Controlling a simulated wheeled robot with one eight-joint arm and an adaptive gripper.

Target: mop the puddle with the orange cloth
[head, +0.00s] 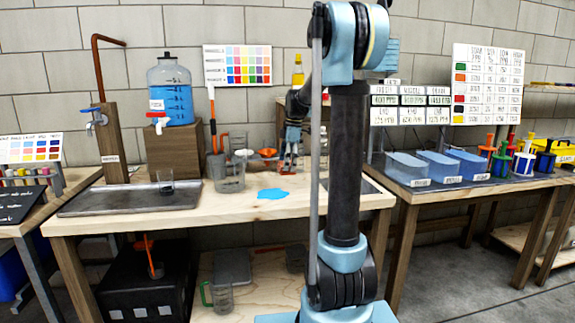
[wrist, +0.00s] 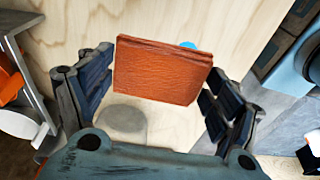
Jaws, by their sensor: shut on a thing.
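The orange cloth (wrist: 162,72), a folded rust-orange square, is between the two dark fingers of my gripper (wrist: 158,78) in the wrist view. My gripper is shut on it. The blue puddle (head: 272,194) lies flat on the wooden workbench (head: 225,205) in the head view. A small blue bit of the puddle (wrist: 188,45) shows past the cloth's far edge in the wrist view; the cloth hides the rest.
A clear beaker (head: 230,178) stands left of the puddle. A metal tray (head: 130,199) with a small glass (head: 165,183) lies further left. A blue-filled jug (head: 170,90) stands on a wooden block. Bare wood surrounds the puddle's front. Blue bins (head: 408,168) stand on the right bench.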

